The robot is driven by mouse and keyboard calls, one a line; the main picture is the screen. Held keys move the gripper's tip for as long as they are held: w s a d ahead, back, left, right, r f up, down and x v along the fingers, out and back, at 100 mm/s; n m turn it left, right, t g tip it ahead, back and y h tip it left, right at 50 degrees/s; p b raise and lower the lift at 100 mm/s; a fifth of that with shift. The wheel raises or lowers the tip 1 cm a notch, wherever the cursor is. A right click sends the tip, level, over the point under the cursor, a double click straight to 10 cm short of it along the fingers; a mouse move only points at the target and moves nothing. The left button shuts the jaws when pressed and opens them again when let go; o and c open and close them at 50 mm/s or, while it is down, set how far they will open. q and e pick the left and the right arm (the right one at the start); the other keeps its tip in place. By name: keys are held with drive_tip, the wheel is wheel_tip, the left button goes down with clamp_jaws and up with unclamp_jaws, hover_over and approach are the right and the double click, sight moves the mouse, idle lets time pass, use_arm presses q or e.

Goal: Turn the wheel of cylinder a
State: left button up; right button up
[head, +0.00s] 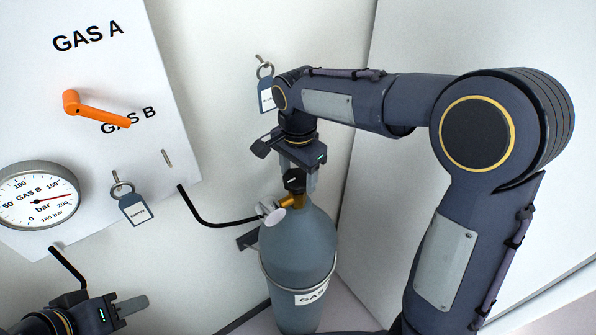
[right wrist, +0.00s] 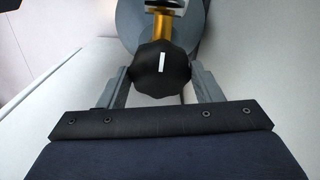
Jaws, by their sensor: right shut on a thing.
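A grey-blue gas cylinder (head: 299,240) stands upright in the middle of the head view. Its label (head: 312,296) reads "GAS", with the letter after it not readable. On top is a brass valve (head: 291,201) with a dark, lobed wheel (head: 294,182). My right gripper (head: 297,178) points down from above and is shut on this wheel. In the right wrist view the black wheel (right wrist: 163,70), with a white mark, sits between the two fingers. My left gripper (head: 131,306) is low at the left, away from the cylinder; its jaw opening is unclear.
A white panel at the left carries an orange lever (head: 97,109), a GAS B gauge (head: 38,196) and a hanging tag (head: 135,207). Another tag (head: 266,95) hangs on the wall behind my right arm. A black hose (head: 207,220) runs to the valve. Walls stand close behind the cylinder.

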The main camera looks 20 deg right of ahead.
sight(298, 177)
idle(0.4)
drive_tip(key=o, duration=1)
wheel_tip(298, 177, up, 8)
drive_tip(key=shift+f, duration=0.1)
drive_tip(key=s+d+f+n+t+y, duration=0.15)
drive_tip(key=s+d+n+y, duration=0.3)
drive_tip(key=s+d, duration=0.55)
drive_tip(key=s+a+f+n+t, duration=0.1)
drive_tip(key=s+n, duration=0.1)
drive_tip(key=s, duration=0.2)
drive_tip(key=s+f+n+t, duration=0.1)
drive_tip(key=s+f+t, duration=0.1)
drive_tip(key=s, duration=0.1)
drive_tip(key=s+a+f+n+t, duration=0.1)
drive_tip(key=s+f+n, duration=0.1)
drive_tip(key=s, duration=0.2)
drive_tip(key=shift+s+a+n+h, duration=0.35)
